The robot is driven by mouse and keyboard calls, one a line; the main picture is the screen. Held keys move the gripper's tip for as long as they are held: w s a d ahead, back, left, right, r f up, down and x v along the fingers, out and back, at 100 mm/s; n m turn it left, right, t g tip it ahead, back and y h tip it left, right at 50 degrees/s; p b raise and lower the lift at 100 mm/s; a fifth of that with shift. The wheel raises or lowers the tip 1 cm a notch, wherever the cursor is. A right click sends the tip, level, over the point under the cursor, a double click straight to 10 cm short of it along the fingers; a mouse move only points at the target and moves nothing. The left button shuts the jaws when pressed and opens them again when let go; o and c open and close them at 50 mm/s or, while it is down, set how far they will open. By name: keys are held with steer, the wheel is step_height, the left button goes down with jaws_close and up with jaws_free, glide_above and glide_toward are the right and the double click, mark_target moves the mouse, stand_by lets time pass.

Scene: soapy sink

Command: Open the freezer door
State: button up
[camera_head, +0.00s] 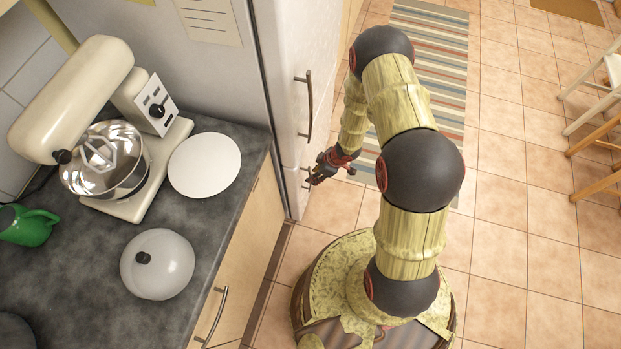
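A white fridge-freezer (298,40) stands at the end of the counter. Its upper door has a long vertical handle (309,108). Below a seam is the lower door (296,192), which looks like the freezer door and appears closed. A small part of a handle (306,186) shows on it. My gripper (313,179) is at the lower door, right beside this handle and partly covering it. The fingers are small and dark here, so I cannot tell whether they touch or enclose the handle.
The counter (215,205) on the left holds a stand mixer (85,90), a white plate (205,165), a domed lid (158,265) and a green cup (28,228). A striped rug (440,60) lies on the tiled floor. Wooden chairs (595,140) stand far right; the floor between is clear.

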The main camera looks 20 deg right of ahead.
steer(key=shift+b+x, duration=0.7)
steer(key=shift+x, duration=1.55)
steer(key=shift+d, duration=0.1)
steer(key=c, duration=0.7)
jaws_close()
